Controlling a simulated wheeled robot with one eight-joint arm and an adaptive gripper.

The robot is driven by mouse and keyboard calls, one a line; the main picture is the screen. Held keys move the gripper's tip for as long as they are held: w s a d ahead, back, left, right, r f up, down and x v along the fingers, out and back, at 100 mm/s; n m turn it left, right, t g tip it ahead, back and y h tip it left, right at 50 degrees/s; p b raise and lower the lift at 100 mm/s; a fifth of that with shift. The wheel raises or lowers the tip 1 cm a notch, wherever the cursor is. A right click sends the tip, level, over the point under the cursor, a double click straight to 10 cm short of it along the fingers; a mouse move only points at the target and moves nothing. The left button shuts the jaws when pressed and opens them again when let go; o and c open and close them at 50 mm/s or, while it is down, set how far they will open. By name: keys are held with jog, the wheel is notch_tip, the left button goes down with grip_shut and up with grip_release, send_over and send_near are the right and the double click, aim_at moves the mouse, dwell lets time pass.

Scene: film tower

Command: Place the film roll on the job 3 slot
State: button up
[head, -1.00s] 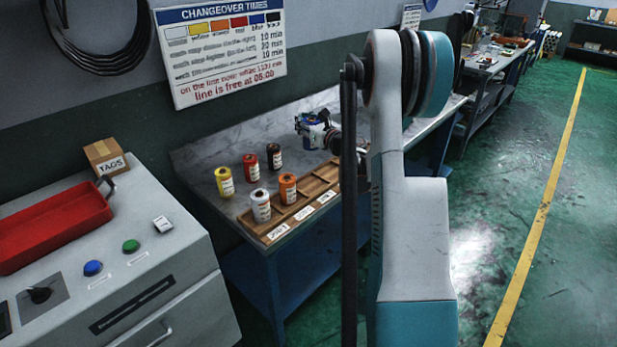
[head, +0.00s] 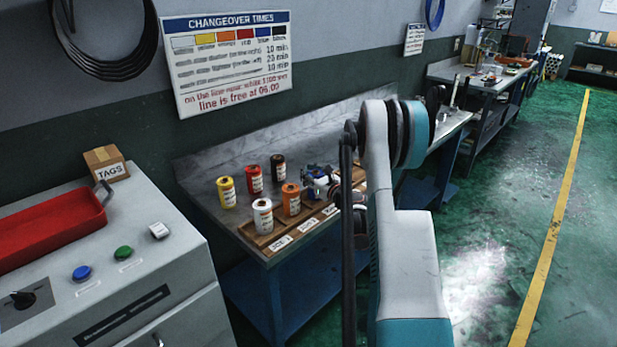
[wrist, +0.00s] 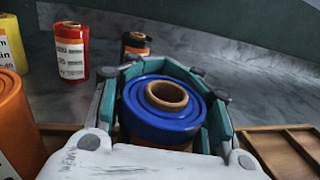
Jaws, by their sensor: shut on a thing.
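A blue film roll (wrist: 165,112) is held upright between the teal fingers of my gripper (wrist: 170,95), which is shut around it. In the head view the blue roll (head: 316,188) and my gripper (head: 322,180) are at the wooden tray (head: 256,241), just right of the orange roll (head: 291,199). The white roll (head: 263,217) stands at the tray's near left end and the orange roll beside it. Several white slot labels (head: 308,225) line the tray's front; their text is too small to read. My arm hides the tray's right part. Whether the blue roll touches the tray cannot be told.
Yellow (head: 227,193), red (head: 253,180) and black (head: 278,168) rolls stand on the bench behind the tray. The wrist view shows empty tray compartments (wrist: 285,150) at the right. A grey machine with a red tray (head: 50,229) stands at left.

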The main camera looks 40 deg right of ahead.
jog(key=shift+f, duration=0.25)
jog(key=o, duration=1.4)
jog(key=shift+o, duration=0.2)
jog(key=shift+r, duration=0.1)
